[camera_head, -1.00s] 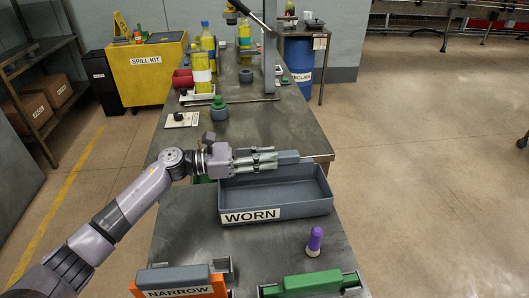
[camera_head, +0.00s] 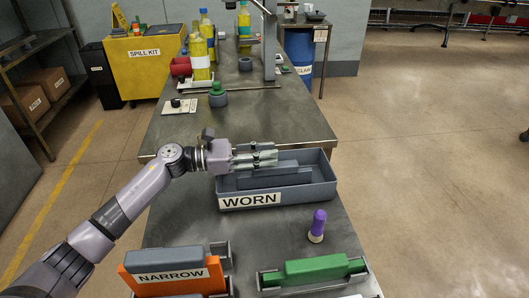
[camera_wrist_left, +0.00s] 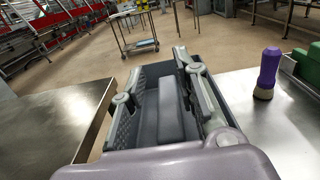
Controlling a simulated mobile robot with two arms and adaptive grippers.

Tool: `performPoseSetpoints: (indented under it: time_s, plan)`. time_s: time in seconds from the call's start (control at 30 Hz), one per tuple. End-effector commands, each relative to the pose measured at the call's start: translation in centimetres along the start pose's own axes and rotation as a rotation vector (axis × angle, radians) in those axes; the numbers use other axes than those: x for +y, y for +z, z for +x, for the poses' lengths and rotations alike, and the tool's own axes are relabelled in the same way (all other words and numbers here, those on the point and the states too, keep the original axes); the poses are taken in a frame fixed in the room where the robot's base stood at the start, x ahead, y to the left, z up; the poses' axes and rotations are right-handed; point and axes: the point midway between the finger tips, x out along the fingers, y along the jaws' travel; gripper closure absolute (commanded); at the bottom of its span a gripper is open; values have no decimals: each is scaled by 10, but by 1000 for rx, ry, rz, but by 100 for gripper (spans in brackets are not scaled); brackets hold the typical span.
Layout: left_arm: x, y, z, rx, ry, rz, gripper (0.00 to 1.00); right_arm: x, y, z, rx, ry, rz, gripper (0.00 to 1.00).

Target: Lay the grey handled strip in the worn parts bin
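The grey handled strip (camera_head: 290,178) lies inside the worn parts bin (camera_head: 328,190), a grey tray labelled WORN, lengthwise along it. My left gripper (camera_head: 277,157) is above the bin's left and middle part, just over the strip. In the left wrist view its fingers (camera_wrist_left: 160,70) stand apart, with the strip's grey handle (camera_wrist_left: 171,112) below and between them and a gap beside it. The fingers hide part of the strip and of the bin's back wall. My right gripper is not in view.
At the table's front are an orange block labelled NARROW (camera_head: 170,277) with a grey top and a green block (camera_head: 314,270) in a metal holder. Yellow bottles (camera_head: 199,58) stand farther back. The table left of the bin is clear.

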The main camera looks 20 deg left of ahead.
Motion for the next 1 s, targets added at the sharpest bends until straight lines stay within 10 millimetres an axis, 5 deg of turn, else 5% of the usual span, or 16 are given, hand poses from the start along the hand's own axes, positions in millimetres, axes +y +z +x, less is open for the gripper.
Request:
performPoseSetpoints:
  time_s: [0.23,0.57,1.0]
  plan:
    - [0,-1,0,1,0,-1,54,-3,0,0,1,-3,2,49]
    - [0,-2,-3,3,1,-2,54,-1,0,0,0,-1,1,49]
    - [0,-2,-84,4,2,-3,54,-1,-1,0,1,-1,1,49]
